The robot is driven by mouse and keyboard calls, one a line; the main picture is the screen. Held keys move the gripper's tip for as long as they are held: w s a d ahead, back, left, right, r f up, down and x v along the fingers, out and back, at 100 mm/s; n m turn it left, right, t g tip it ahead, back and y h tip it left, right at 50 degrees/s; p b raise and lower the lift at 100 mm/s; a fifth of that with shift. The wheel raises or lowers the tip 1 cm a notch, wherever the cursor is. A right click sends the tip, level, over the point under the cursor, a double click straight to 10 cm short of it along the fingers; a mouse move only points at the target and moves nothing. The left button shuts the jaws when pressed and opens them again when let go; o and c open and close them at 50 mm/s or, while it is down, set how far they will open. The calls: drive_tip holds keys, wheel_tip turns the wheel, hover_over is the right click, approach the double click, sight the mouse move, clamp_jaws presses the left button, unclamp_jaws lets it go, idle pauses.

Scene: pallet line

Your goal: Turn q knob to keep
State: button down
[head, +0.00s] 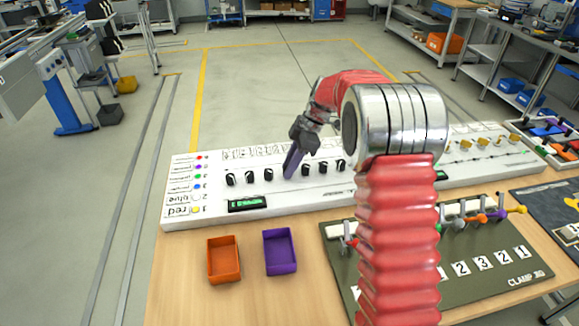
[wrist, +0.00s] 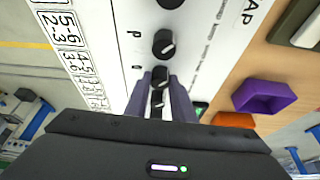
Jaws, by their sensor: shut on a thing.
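A long white panel (head: 290,197) carries a row of black knobs with white pointer marks. My gripper (head: 288,174) reaches down to this row in the head view, and its dark fingers hide the knob there. In the wrist view my gripper (wrist: 160,80) has one finger on each side of a black knob (wrist: 160,75) and is shut on it. Another black knob (wrist: 164,43) stands free just above it in that view, and one more (wrist: 158,98) shows lower between the fingers. Small letters stand beside the knobs; I cannot surely read which is q.
A green-lit display (head: 247,204) is in the panel's front. An orange tray (head: 223,260) and a purple tray (head: 280,252) stand on the wooden table before it. A dark clamp board (head: 465,285) lies to the right, partly behind my arm. Free knobs stand close on both sides.

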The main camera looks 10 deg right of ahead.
drive_tip(key=shift+d+n, duration=0.1)
drive_tip(key=shift+n, duration=0.3)
drive_tip(key=c, duration=1.5)
unclamp_jaws()
drive_tip(key=v, duration=1.3)
drive_tip(key=shift+w+r, duration=0.2)
drive_tip(key=shift+r, duration=0.15)
